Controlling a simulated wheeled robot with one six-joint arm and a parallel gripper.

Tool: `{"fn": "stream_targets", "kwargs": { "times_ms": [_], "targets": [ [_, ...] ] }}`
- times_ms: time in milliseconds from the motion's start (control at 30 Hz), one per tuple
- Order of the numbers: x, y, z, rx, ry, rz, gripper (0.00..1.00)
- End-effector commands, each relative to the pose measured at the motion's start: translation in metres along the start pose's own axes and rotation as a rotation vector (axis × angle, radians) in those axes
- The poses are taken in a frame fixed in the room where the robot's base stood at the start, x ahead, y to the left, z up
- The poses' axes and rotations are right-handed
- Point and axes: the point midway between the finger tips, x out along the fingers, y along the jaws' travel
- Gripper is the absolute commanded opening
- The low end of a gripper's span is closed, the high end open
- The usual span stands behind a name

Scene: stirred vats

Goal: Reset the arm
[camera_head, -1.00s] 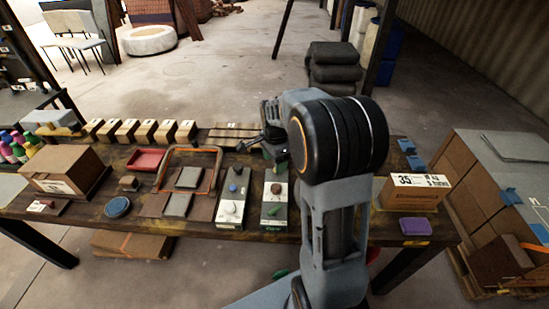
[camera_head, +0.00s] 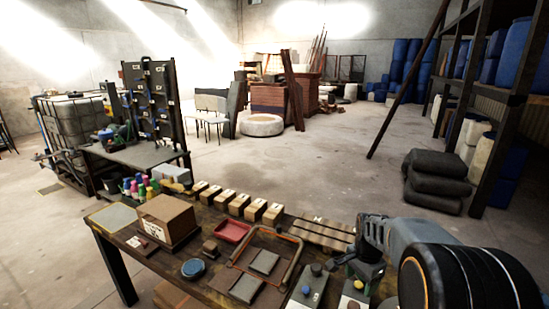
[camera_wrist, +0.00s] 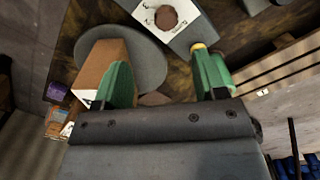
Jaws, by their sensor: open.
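My gripper (camera_head: 366,262) is at the lower right in the head view, over the back right part of the workbench that shows. My arm reaches in from the right edge. In the wrist view its two green fingers (camera_wrist: 162,58) stand wide apart with nothing held between them. A grey disc (camera_wrist: 150,60) and a brown block (camera_wrist: 98,68) show behind and beside the left finger.
The workbench bears a cardboard box (camera_head: 168,217), a red tray (camera_head: 232,231), a row of wooden blocks (camera_head: 237,204), a slatted wooden rack (camera_head: 318,234) and control boxes with knobs (camera_head: 307,287). Black sacks (camera_head: 437,182) are stacked behind.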

Motion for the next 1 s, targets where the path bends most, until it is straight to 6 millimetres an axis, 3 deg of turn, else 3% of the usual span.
{"fn": "stream_targets", "kwargs": {
  "times_ms": [200, 400, 700, 1000],
  "targets": [
    [-0.02, 0.041, 0.053, -0.589, 0.038, -0.032, 0.65],
    [-0.045, 0.079, 0.106, -1.001, 0.142, -0.089, 0.65],
    [-0.069, 0.102, 0.142, -1.129, 0.263, -0.167, 0.65],
    [-0.08, 0.1, 0.148, -1.146, 0.296, -0.192, 0.65]
  ]
}}
